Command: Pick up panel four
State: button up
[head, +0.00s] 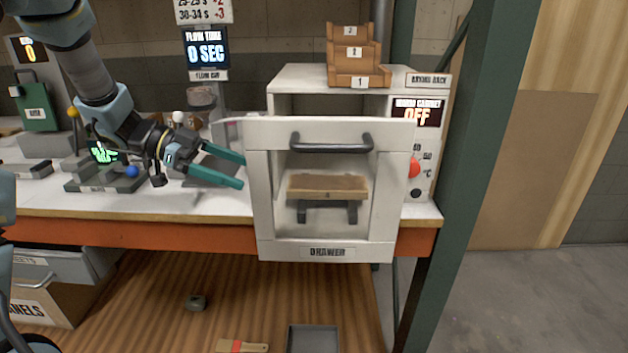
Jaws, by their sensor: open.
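Three brown panels marked 1, 2 and 3 sit stepped on the cabinet top; the lowest is panel 1 (340,81). My gripper (241,172) is open and empty, its teal fingers pointing right, close to the left edge of the cabinet front in the picture.
The cabinet front has a dark bar handle (331,148). A green post (480,150) stands to the right. A grey scale-like device (105,180) with a blue knob sits at left. A brush (242,346) and grey tray (313,339) lie below.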

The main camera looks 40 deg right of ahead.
jog(key=s+d+p, duration=0.1)
jog(key=s+d, duration=0.2)
jog(key=d, duration=0.1)
jog(key=s+d+p, duration=0.2)
jog(key=s+d, duration=0.2)
jog(key=shift+s+d, duration=0.25)
jog(key=p+x, duration=0.1)
jog(key=x, duration=0.4)
jog(key=shift+s+d, duration=0.25)
jog(key=c, duration=1.2)
